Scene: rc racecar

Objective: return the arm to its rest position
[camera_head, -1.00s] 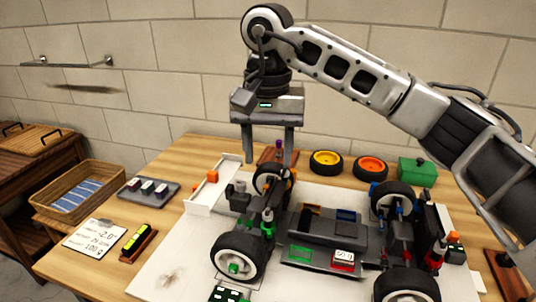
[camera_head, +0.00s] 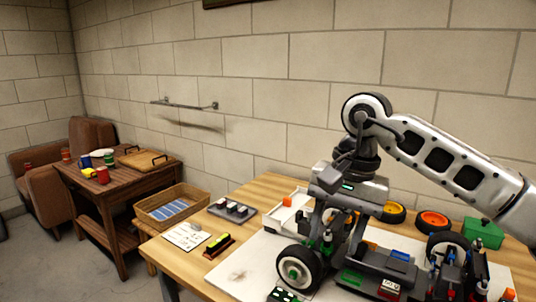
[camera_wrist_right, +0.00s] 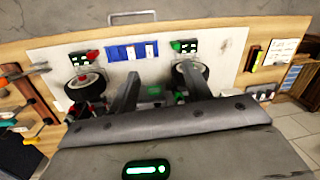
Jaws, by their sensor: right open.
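My right gripper (camera_head: 337,238) is open, with its two fingers pointing down over the left part of the RC car (camera_head: 378,262) in the head view. Nothing shows between the fingers. The right arm comes in from the right and hides part of the car and table. In the right wrist view the open fingers (camera_wrist_right: 160,78) spread in front of the car's two wheels, and the gripper body covers the lower half. I cannot tell whether a finger touches the car. My left gripper is not in view.
The wooden table (camera_head: 270,187) holds a grey tray (camera_head: 232,210), a note card (camera_head: 186,237), a yellow level (camera_head: 219,246), loose wheels (camera_head: 433,221) and a green box (camera_head: 483,233). A wicker basket (camera_head: 172,205) stands left. A side table (camera_head: 112,183) and armchair (camera_head: 92,136) are further left.

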